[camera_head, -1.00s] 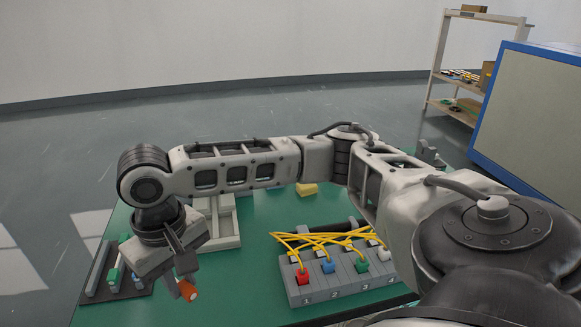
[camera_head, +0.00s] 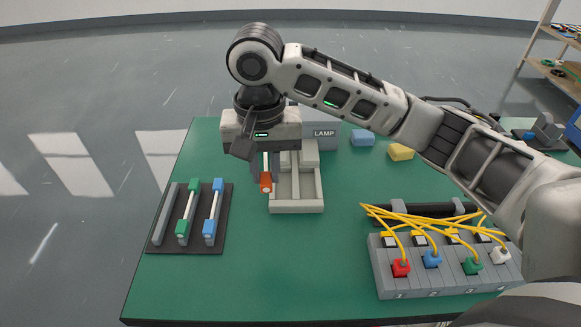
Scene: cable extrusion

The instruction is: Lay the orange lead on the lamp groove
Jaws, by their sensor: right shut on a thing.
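My right gripper (camera_head: 261,163) points down over the table and is shut on the orange lead (camera_head: 266,184). Only the lead's orange end shows clearly below the jaws, with a short whitish-green stretch above it. The rest is hidden by the gripper. The lamp station is a light grey grooved fixture (camera_head: 297,206) in front of a grey box labelled LAMP (camera_head: 323,133). The gripper and lead are at the fixture's left edge in this view. I cannot tell whether the lead touches the fixture. My left gripper is not in view.
A dark rack (camera_head: 170,247) at left holds a green-ended lead (camera_head: 187,212) and a blue-ended lead (camera_head: 213,212). A numbered grey socket block (camera_head: 440,283) with yellow cables stands at front right. Blue (camera_head: 362,137) and yellow (camera_head: 401,152) blocks lie behind. The front middle table is clear.

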